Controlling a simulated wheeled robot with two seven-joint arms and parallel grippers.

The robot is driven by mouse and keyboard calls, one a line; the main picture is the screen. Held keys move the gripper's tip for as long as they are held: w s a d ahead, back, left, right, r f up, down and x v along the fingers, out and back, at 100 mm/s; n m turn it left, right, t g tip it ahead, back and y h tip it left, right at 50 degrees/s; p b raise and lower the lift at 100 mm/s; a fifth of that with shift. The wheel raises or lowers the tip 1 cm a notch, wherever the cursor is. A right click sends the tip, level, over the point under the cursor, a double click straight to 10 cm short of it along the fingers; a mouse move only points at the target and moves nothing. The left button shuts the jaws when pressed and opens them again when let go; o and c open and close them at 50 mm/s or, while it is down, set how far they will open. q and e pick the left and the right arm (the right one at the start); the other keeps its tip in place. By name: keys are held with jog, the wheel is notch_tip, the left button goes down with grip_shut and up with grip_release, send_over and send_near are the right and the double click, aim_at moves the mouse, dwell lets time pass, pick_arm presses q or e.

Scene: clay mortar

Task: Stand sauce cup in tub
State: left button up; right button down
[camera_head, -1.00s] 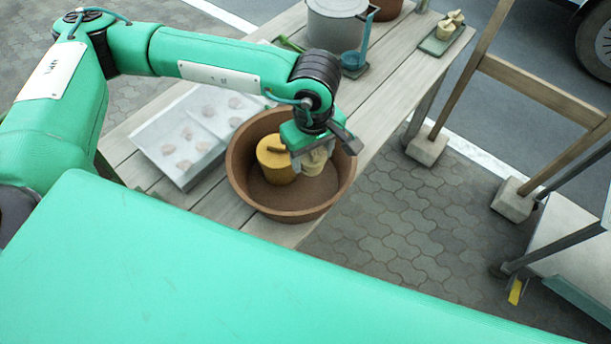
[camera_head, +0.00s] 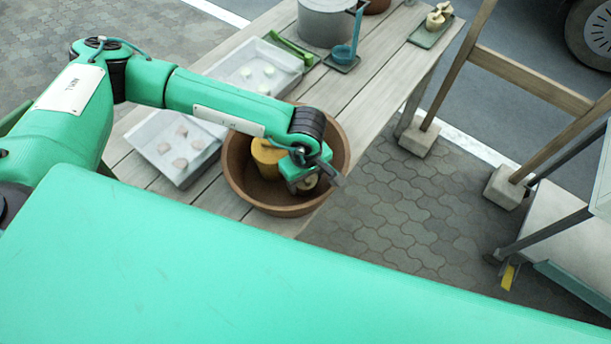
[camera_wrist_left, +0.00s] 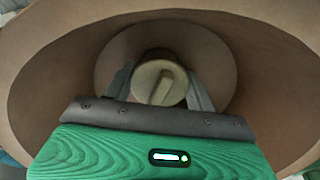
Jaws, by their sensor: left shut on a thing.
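The sauce cup (camera_head: 308,184) is a small cream round piece with a raised bar across its top. My left gripper (camera_head: 304,188) is shut on it, inside the brown clay tub (camera_head: 338,145), toward the near right wall. In the left wrist view the sauce cup (camera_wrist_left: 158,83) sits between the two grey fingers, with the tub wall (camera_wrist_left: 60,75) around it. Its underside is hidden, so I cannot tell whether it touches the tub floor. A yellow round pot (camera_head: 268,155) stands in the tub to the left, partly behind my arm. My right gripper is out of view.
The tub stands at the near end of a plank table (camera_head: 365,100). Pale trays with round pieces (camera_head: 160,160) lie to its left. A wooden frame (camera_head: 530,78) stands right.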

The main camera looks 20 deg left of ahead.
pick_arm(q)
jog(key=shift+f, duration=0.1)
jog(key=o, duration=0.9)
jog(key=shift+o, duration=0.5)
jog(key=shift+r, duration=0.3)
notch_tip(320, 180, up, 2)
jog(key=shift+r+b, duration=0.25)
jog(key=shift+b, duration=0.15)
notch_tip(320, 180, up, 8)
jog(key=shift+b, duration=0.75)
jog(key=shift+r, duration=0.6)
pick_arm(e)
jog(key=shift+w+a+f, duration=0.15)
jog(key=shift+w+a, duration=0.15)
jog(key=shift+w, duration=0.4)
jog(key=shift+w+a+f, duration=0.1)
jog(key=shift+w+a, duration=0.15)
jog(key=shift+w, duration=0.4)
